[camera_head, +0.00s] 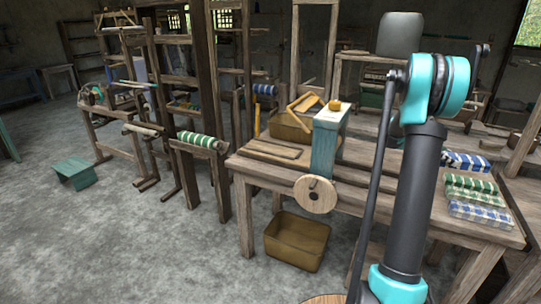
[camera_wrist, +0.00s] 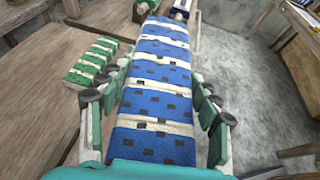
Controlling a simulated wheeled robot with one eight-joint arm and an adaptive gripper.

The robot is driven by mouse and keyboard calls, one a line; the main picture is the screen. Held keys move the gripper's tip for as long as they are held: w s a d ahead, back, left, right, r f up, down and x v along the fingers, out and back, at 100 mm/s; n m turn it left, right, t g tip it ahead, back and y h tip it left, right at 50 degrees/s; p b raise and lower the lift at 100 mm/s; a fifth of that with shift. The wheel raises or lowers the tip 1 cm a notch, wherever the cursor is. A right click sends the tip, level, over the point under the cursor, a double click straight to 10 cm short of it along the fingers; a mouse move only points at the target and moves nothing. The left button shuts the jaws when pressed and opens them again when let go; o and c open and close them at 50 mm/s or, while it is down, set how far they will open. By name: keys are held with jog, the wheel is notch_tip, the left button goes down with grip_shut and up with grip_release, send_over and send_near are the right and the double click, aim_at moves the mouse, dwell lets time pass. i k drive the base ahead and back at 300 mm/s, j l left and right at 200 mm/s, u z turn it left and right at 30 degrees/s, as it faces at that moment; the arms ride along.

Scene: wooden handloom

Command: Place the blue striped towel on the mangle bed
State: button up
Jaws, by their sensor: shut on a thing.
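In the wrist view my gripper (camera_wrist: 155,105) has its fingers on both sides of a long blue towel (camera_wrist: 158,72) with white stripes and dark specks. The towel runs away from the palm between the fingers, and the surface beneath it is hidden. In the head view my arm hides the gripper. A blue and white striped towel (camera_head: 465,161) shows there right of my arm; I cannot tell whether it is the held one. A wooden frame with a crank (camera_head: 483,50) stands behind the table, partly hidden by my arm; I cannot tell for sure whether it holds the mangle bed.
Green and white striped towels (camera_head: 473,186) lie on the wooden table (camera_head: 270,172); one also shows left of my gripper (camera_wrist: 95,62). A blue checked towel (camera_head: 480,213) lies near the table's front. A teal post with a wooden wheel (camera_head: 316,194) stands at the table edge. Open floor lies left.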

aim_at(275, 150)
jog(key=j, duration=0.7)
jog(key=i+j+u, duration=0.1)
jog(key=j, duration=1.3)
jog(key=i+j+u, duration=0.1)
jog(key=j, duration=0.6)
jog(key=i+j+z, duration=0.3)
jog(key=i+j, duration=0.45)
jog(key=j, duration=0.1)
